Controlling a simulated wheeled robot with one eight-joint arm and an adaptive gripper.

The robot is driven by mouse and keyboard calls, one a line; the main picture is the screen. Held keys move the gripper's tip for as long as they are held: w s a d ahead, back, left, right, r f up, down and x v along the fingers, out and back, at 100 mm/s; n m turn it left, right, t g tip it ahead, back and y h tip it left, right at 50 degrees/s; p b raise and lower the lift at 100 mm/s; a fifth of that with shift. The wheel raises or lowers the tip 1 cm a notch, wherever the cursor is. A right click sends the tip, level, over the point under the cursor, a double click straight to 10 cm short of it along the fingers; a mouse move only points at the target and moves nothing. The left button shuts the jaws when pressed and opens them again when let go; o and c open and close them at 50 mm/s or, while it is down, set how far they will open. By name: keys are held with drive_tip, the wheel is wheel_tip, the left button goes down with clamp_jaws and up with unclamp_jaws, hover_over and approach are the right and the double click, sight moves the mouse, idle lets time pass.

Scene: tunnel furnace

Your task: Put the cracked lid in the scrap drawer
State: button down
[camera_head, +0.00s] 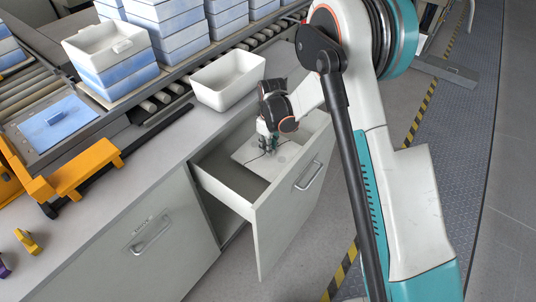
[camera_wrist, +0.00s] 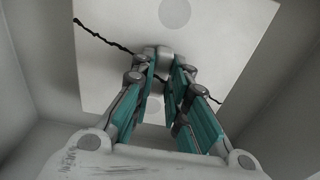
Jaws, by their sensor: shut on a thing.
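The cracked lid (camera_head: 287,156) is a white square plate inside the open scrap drawer (camera_head: 285,215). In the wrist view the lid (camera_wrist: 110,75) carries a dark jagged crack running from its upper left to its right side, passing behind my fingers. My gripper (camera_head: 268,148) reaches down into the drawer from above. In the wrist view my gripper (camera_wrist: 164,65) has its teal-padded fingers closed in at the lid's middle, holding it there. The fingers hide the gripped part. I cannot tell whether the lid touches the drawer floor.
A white open bin (camera_head: 228,80) stands on the counter (camera_head: 125,170) behind the drawer. A blue lid with a handle (camera_head: 55,120) lies at left. An orange fixture (camera_head: 85,165) stands near it. Stacked blue and white trays (camera_head: 115,60) stand behind, beside a roller conveyor. A closed drawer (camera_head: 150,240) is at left.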

drive_tip(key=shift+f+b, duration=0.6)
drive_tip(key=shift+f, duration=1.1)
drive_tip(key=shift+f, duration=0.2)
drive_tip(key=c, duration=1.6)
unclamp_jaws()
drive_tip(key=shift+o, duration=0.2)
drive_tip(key=shift+r, duration=0.15)
wheel_tip(320, 180, up, 12)
drive_tip(key=p, duration=0.4)
drive_tip(key=shift+s+d+r, duration=0.15)
drive_tip(key=shift+s+d, duration=0.05)
drive_tip(key=shift+d, duration=0.1)
